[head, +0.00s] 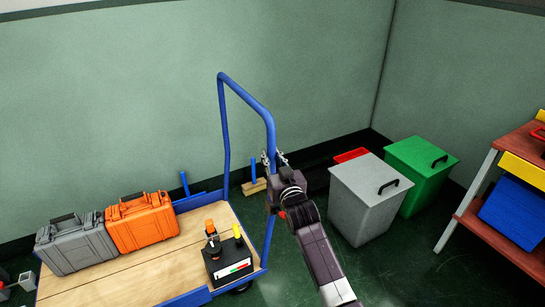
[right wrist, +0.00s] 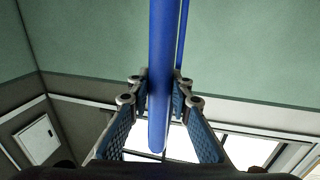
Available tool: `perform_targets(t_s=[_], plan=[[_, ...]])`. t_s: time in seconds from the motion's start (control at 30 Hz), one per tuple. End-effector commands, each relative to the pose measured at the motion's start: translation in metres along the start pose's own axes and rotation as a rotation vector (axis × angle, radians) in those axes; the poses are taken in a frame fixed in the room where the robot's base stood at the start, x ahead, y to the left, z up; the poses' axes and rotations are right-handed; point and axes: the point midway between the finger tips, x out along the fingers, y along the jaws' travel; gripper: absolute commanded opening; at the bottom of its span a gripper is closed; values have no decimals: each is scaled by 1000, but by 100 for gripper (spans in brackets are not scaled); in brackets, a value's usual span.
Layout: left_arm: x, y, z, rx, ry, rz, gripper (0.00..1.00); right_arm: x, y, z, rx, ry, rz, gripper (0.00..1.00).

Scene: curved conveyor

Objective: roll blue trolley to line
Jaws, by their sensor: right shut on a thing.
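The blue trolley (head: 164,268) has a wooden deck and a tall blue tube handle (head: 224,130) at its right end. It stands in the lower left of the head view. My right gripper (head: 273,160) is at the near upright of the handle. In the right wrist view its two fingers stand on either side of the blue tube (right wrist: 160,70) and are shut on it. On the deck are a grey case (head: 75,245), an orange case (head: 141,221) and a black device (head: 230,260) with orange and yellow knobs. My left gripper is not in view, and no line shows.
A grey bin (head: 370,205) and a green bin (head: 420,170) stand right of my right arm. A red-brown shelf unit (head: 500,240) with a blue box (head: 515,212) is at the far right. Green walls close off the back. Dark floor shows between bins and shelf.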

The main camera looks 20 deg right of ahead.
Motion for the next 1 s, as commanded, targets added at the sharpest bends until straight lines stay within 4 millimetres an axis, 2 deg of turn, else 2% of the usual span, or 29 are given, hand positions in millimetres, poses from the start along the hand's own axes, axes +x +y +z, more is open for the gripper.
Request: perform_targets(t_s=[0.1, 0.13, 0.3, 0.67, 0.87, 1.0], plan=[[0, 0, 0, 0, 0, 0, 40, -1, -5, 2, 3, -3, -7, 0], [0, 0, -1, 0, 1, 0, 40, -1, -5, 2, 3, -3, -7, 20], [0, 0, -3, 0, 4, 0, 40, -1, -4, 2, 3, -3, -7, 37], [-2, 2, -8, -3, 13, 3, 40, -4, -2, 1, 2, -1, -4, 37], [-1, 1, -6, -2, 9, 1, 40, -29, -2, 2, 2, -3, -4, 37], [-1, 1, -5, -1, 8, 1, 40, -57, -3, 2, 2, -3, -5, 37]])
